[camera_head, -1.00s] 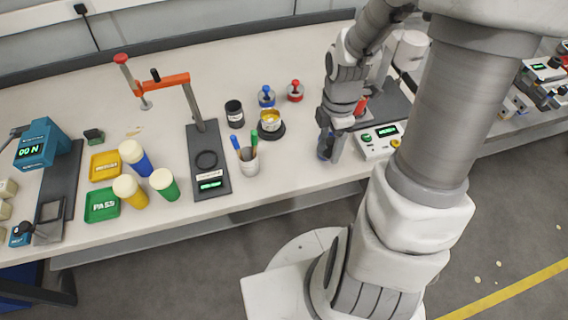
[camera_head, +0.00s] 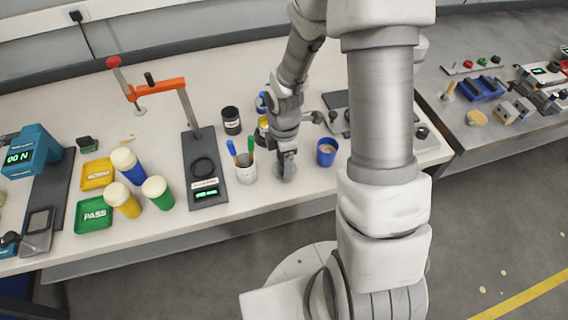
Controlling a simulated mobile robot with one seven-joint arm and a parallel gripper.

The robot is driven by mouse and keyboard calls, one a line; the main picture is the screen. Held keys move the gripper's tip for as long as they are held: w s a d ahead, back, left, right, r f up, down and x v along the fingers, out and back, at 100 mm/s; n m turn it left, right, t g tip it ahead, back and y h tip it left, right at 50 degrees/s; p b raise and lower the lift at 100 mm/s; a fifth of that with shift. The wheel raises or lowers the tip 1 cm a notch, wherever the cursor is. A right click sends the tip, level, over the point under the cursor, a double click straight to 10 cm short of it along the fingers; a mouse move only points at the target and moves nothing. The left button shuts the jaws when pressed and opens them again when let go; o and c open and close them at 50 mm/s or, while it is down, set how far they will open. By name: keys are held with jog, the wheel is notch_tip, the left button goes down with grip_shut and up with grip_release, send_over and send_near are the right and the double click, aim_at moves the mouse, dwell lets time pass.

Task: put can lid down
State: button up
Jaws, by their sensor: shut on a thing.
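The blue can (camera_head: 327,153) stands open on the bench, with pale brown contents showing inside. My gripper (camera_head: 285,168) is to its left, low over the bench between the can and the white pen cup. It is shut on the can lid (camera_head: 285,175), of which only a small grey patch shows beneath the fingers. I cannot tell whether the lid touches the bench.
The pen cup (camera_head: 246,173) stands close on the gripper's left. A black jar (camera_head: 231,120) stands behind, and a yellow-topped can (camera_head: 263,128) is partly hidden by my arm. A dark press stand (camera_head: 208,195) is farther left. Bare bench (camera_head: 300,195) lies in front.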

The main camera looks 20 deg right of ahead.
jog(key=shift+f, duration=0.25)
jog(key=shift+f, duration=0.1)
jog(key=shift+f, duration=0.15)
jog(key=o, duration=1.3)
jog(key=shift+c, duration=0.2)
jog(key=shift+r, duration=0.2)
